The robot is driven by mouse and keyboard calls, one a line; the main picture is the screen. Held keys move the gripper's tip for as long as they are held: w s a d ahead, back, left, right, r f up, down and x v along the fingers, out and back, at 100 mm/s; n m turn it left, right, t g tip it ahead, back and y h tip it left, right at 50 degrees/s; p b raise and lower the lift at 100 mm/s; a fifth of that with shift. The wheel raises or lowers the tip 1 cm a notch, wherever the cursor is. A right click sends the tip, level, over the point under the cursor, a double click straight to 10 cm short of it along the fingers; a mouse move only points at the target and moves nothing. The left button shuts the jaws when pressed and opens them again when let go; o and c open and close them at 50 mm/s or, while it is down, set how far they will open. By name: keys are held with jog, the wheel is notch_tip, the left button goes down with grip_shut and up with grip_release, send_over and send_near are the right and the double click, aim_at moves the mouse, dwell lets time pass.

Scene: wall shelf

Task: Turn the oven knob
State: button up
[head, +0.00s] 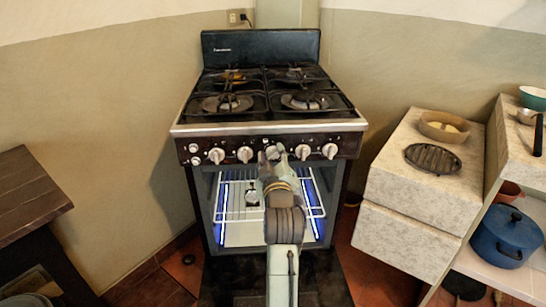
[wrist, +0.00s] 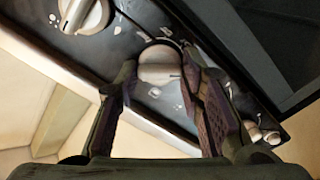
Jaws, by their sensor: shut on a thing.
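The oven stove (head: 290,125) stands in the middle of the head view, with a row of white knobs on its dark front panel. The oven knob (head: 272,152) near the middle of the row is partly hidden by my gripper (head: 271,164). In the wrist view, this round pale knob (wrist: 160,66) sits between the two fingers of my gripper (wrist: 160,72). The fingers are shut on it, one on each side. Another white knob (wrist: 84,14) shows at the upper left of the wrist view, apart from my fingers.
The oven is open below the panel, with a lit inside and a wire rack (head: 308,207). Pale stone drawers (head: 400,240) stand to the right, with a bowl (head: 444,127) on top. A blue pot (head: 505,237) is farther right. A dark wooden table (head: 28,190) is at left.

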jog(key=o, duration=1.1)
jog(key=s, duration=0.7)
jog(key=shift+s+d, duration=0.25)
jog(key=shift+d, duration=0.05)
